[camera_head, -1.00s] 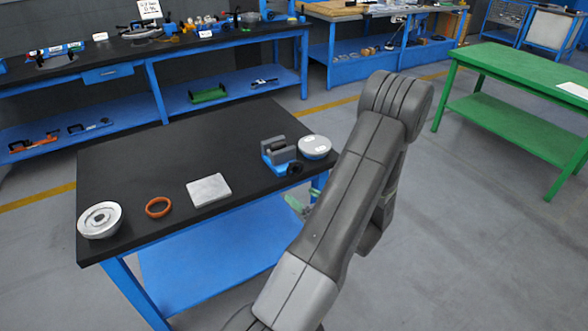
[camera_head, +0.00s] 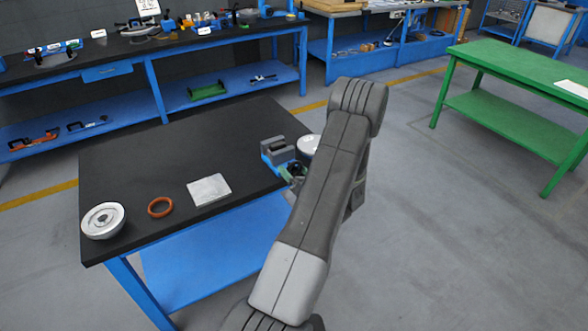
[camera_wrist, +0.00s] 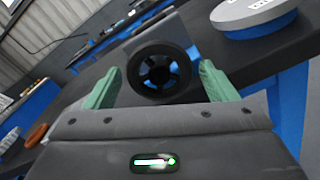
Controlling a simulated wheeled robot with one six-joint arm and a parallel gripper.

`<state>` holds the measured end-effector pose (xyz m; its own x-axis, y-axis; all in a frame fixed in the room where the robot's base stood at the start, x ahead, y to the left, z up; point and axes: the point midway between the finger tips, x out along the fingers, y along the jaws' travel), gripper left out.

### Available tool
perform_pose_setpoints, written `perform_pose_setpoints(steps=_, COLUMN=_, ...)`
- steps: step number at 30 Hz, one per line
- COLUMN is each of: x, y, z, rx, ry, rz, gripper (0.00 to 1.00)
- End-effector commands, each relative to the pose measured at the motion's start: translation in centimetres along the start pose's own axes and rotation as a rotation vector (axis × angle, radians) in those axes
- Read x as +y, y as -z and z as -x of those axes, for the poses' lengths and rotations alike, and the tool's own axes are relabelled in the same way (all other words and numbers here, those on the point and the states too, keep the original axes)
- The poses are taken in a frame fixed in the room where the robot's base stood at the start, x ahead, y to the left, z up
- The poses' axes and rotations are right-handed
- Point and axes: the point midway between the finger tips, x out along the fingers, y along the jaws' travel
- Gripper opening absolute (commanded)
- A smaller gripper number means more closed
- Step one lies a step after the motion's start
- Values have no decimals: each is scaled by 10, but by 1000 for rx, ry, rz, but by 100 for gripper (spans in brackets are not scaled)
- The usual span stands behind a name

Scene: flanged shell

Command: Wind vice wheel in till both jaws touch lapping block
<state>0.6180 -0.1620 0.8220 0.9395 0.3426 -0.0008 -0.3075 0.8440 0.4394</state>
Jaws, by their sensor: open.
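The vice (camera_head: 277,146), blue with grey jaws, stands at the right edge of the black bench top. Its black spoked wheel (camera_wrist: 158,73) faces me in the wrist view, with the grey vice body (camera_wrist: 178,42) behind it. My gripper (camera_wrist: 160,70) is open, its two green fingers left and right of the wheel with gaps on both sides. In the head view my gripper (camera_head: 293,171) is mostly behind my arm, close to the vice. I cannot tell whether either jaw touches a block between them, nor whether the wheel is touched.
A round grey-topped piece (camera_wrist: 254,14) sits right of the vice. A pale grey slab (camera_head: 208,189), an orange ring (camera_head: 160,207) and a flanged shell (camera_head: 103,220) lie to the left on the black bench (camera_head: 150,165).

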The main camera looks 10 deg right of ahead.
Motion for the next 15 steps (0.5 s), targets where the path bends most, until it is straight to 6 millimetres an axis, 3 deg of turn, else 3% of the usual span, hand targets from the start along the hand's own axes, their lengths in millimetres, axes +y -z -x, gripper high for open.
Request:
perform_pose_setpoints(steps=4, x=0, y=0, z=-10, rx=-1, ry=0, rz=-1, gripper=78)
perform_pose_setpoints(steps=13, x=0, y=0, z=-12, rx=-1, ry=0, rz=0, gripper=78)
perform_pose_setpoints(steps=15, x=0, y=0, z=-11, rx=-1, ry=0, rz=0, gripper=65)
